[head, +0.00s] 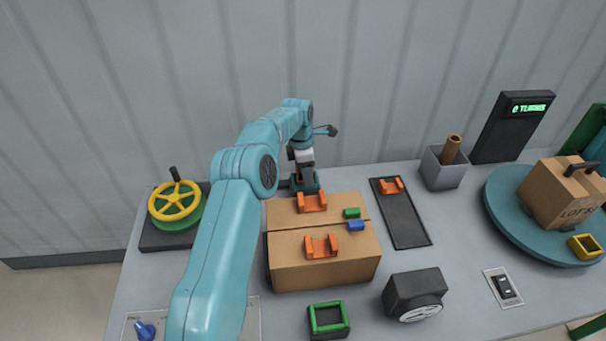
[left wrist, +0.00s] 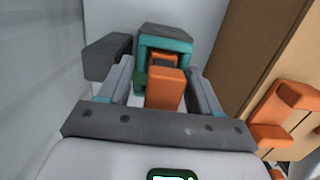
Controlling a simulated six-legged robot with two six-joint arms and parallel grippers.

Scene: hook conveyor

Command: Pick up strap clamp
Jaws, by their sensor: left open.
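I take the strap clamps to be the orange U-shaped pieces. One orange clamp (head: 312,204) is at the back of the cardboard box, just below my left gripper (head: 305,184). A second orange clamp (head: 321,247) sits on the front half of the box top. A third orange clamp (head: 391,185) lies on the dark tray. In the left wrist view, the open fingers of my left gripper stand on either side of an orange piece (left wrist: 165,90), with gaps visible. Another orange clamp (left wrist: 285,115) shows at the right. My right gripper is not in view.
The cardboard box (head: 325,274) carries small green (head: 351,213) and blue (head: 356,225) blocks. A dark tray (head: 405,222) and grey bin (head: 446,171) are to its right. A yellow handwheel (head: 174,200) stands left. A turntable (head: 510,222) holding a carton is far right.

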